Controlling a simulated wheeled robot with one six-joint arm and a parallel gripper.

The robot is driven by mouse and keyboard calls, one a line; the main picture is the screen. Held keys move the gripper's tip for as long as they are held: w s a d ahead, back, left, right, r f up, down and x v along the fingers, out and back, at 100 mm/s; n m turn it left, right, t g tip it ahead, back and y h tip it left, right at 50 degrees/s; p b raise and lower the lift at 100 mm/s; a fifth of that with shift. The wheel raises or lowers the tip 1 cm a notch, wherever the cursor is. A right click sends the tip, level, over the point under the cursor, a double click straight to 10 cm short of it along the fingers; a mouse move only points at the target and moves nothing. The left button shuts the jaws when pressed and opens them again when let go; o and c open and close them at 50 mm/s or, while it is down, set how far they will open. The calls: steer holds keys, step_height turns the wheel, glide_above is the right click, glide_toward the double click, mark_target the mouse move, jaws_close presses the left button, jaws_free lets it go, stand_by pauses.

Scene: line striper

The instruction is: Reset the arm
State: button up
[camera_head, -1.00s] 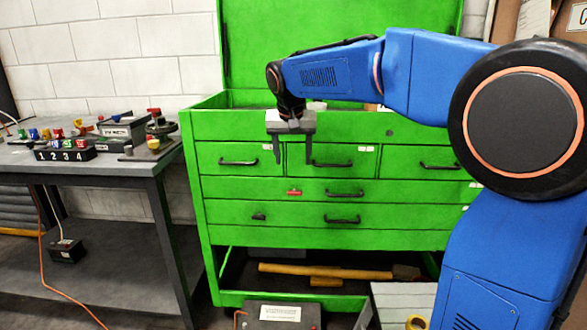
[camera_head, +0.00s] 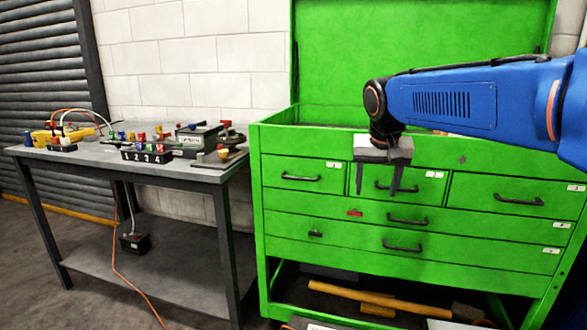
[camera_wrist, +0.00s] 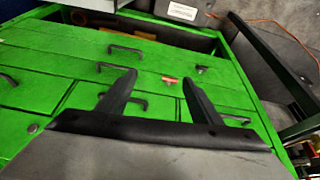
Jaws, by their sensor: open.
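My gripper (camera_head: 379,188) hangs in front of the green tool chest (camera_head: 300,236), fingers pointing down and spread apart with nothing between them. In the wrist view my gripper (camera_wrist: 160,92) shows two dark fingers over the chest's drawer fronts (camera_wrist: 60,75). My blue arm reaches in from the right, level with the chest's top edge. The drawers appear shut.
A grey workbench (camera_head: 110,168) stands left of the chest, holding a black numbered block (camera_head: 146,155) and other devices. An orange cable (camera_head: 130,280) runs to the floor. A wooden-handled tool (camera_head: 350,294) lies in the chest's bottom bay.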

steer(key=s+d+f+n, duration=0.1)
steer(key=s+f, duration=0.5)
steer(key=s, duration=0.4)
steer(key=s+d+f+n, duration=0.1)
steer(key=s+f, duration=0.4)
steer(key=s, duration=0.5)
steer(key=s+d+f+y, duration=0.1)
steer(key=s+d+f, duration=0.2)
steer(key=s+f, duration=0.3)
steer(key=s, duration=0.4)
steer(key=shift+f+n+t, duration=0.3)
steer(key=shift+n, duration=0.1)
